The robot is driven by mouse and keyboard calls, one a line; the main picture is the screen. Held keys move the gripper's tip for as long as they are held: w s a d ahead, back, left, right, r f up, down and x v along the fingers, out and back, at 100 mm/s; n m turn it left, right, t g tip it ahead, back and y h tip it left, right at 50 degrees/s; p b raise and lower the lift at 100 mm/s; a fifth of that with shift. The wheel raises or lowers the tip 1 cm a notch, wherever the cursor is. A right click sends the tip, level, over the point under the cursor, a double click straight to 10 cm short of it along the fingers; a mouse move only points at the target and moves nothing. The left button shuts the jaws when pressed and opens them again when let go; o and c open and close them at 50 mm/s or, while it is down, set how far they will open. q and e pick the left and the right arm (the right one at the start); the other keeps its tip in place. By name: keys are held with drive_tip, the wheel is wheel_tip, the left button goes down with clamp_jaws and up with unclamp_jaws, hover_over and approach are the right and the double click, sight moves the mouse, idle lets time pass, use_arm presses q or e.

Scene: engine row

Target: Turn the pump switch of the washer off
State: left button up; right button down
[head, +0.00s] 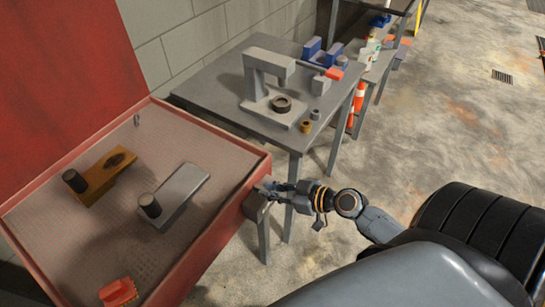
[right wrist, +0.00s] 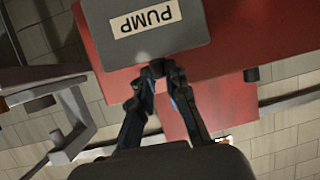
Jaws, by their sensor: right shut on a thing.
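The washer (head: 215,255) is a red open basin with a grey perforated floor and a raised red lid at the left of the head view. A grey switch box (head: 252,208) is on its right side; in the right wrist view the box (right wrist: 190,25) bears a PUMP label (right wrist: 146,18). My right gripper (head: 273,188) is at this box. In the right wrist view its fingertips (right wrist: 158,88) are shut on the small dark pump switch (right wrist: 158,68) at the box's edge. The fingers hide much of the switch, so its setting cannot be told. My left gripper is not in view.
A brown part (head: 100,178), a grey part (head: 182,192) and a red brush (head: 117,291) lie in the basin. A grey table (head: 215,90) with a press (head: 270,75) stands behind. Concrete floor (head: 440,110) is open to the right.

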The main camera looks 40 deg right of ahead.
drive_tip(key=shift+a+m+t+h+p, duration=0.2)
drive_tip(key=shift+m+t+h+p, duration=0.2)
drive_tip(key=shift+m+h+p, duration=0.35)
drive_tip(key=c, duration=1.6)
unclamp_jaws()
drive_tip(key=v, duration=1.2)
